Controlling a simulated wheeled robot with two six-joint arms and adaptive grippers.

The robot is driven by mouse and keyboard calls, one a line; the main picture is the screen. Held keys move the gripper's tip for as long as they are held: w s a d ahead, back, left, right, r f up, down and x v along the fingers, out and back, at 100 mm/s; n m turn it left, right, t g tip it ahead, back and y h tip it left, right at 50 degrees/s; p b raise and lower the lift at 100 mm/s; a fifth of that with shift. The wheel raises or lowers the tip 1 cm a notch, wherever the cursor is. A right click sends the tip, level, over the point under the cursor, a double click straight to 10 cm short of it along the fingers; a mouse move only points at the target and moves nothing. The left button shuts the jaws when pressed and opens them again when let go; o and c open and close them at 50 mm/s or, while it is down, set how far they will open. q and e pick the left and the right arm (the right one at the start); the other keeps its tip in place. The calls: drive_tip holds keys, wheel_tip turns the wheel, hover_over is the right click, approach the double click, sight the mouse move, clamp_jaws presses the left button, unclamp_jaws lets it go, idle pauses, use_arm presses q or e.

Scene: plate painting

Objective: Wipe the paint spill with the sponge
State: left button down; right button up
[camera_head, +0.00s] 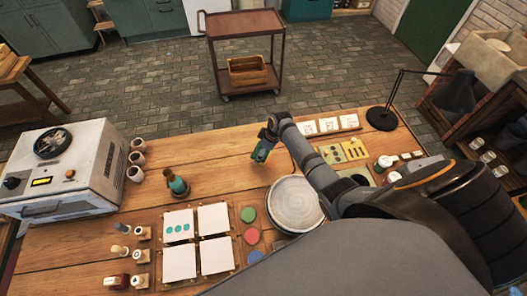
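My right arm comes in from the right, and its gripper (263,150) is over the middle of the table near the far edge. A dark green patch shows at its fingertips; I cannot tell whether it is a held sponge or part of the gripper. The fingers are too small to read as open or shut. My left gripper is not in view. I cannot make out a clear paint spill or a separate sponge; my arm hides part of the table at the right.
A round pale plate or wheel (296,203) is beside my arm. Green (248,214), red (251,236) and blue (255,257) discs lie by white cards (213,219).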

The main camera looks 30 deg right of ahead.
drive_tip(key=shift+w+p+v, duration=0.2)
drive_tip(key=shift+p+v, duration=0.4)
drive_tip(key=shift+v, duration=0.4)
drive_tip(key=shift+a+r, duration=0.15)
drive_tip(key=shift+r, duration=0.2)
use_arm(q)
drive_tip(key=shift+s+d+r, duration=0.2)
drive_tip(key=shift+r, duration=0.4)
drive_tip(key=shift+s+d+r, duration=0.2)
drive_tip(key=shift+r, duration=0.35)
use_arm(e)
drive_tip(key=shift+f, duration=0.1)
